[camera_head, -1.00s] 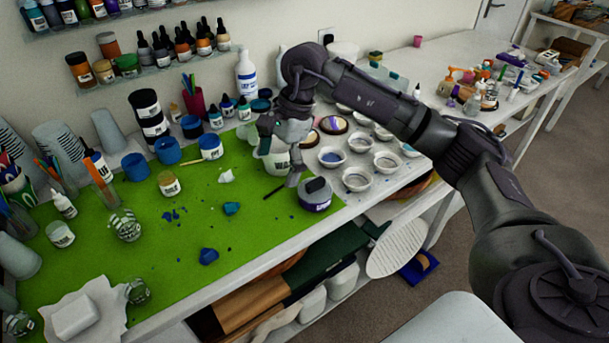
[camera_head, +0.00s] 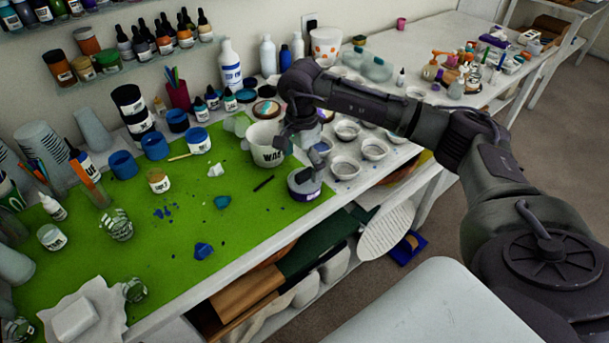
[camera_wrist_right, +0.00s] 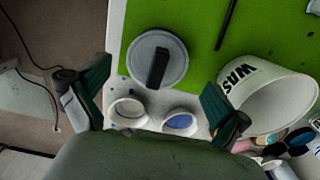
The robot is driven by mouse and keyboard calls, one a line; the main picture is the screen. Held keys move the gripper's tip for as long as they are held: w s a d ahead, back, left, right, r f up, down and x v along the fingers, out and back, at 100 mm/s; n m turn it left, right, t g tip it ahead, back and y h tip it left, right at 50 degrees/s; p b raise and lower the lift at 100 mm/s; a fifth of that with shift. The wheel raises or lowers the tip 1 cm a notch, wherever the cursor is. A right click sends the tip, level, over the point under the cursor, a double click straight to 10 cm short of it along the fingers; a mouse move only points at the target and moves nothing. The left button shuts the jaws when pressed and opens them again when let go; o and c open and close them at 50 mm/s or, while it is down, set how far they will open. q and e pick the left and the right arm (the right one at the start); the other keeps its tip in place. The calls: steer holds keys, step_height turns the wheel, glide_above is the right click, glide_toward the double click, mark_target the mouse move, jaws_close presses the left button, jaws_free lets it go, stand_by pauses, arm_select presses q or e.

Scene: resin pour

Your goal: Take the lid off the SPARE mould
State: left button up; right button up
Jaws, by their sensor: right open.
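A round purple pot with a grey lid, likely the SPARE mould (camera_head: 304,187), stands at the front edge of the bench; I cannot read its label. In the right wrist view its lid (camera_wrist_right: 178,72) is on, seen from above, with a dark bar handle (camera_wrist_right: 158,67) standing across it. My right gripper (camera_head: 312,155) is just above and behind the lid in the head view. In the wrist view its two fingers (camera_wrist_right: 155,105) are wide apart with nothing between them, and the handle lies ahead of them. My left gripper is not in view.
Several small white cups (camera_head: 345,168) stand to the right. A thin dark stick (camera_head: 263,184) lies on the green mat (camera_head: 150,260). Bottles and jars line the back.

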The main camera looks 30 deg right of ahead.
mark_target(304, 174)
steer(key=shift+s+d+f+p, duration=0.15)
steer(key=shift+f+p, duration=0.3)
steer(key=shift+f, duration=1.4)
steer(key=c, duration=1)
steer(key=shift+s+r, duration=0.1)
steer(key=shift+s, duration=0.05)
steer(key=c, duration=0.8)
jaws_close()
steer(key=shift+f, duration=0.2)
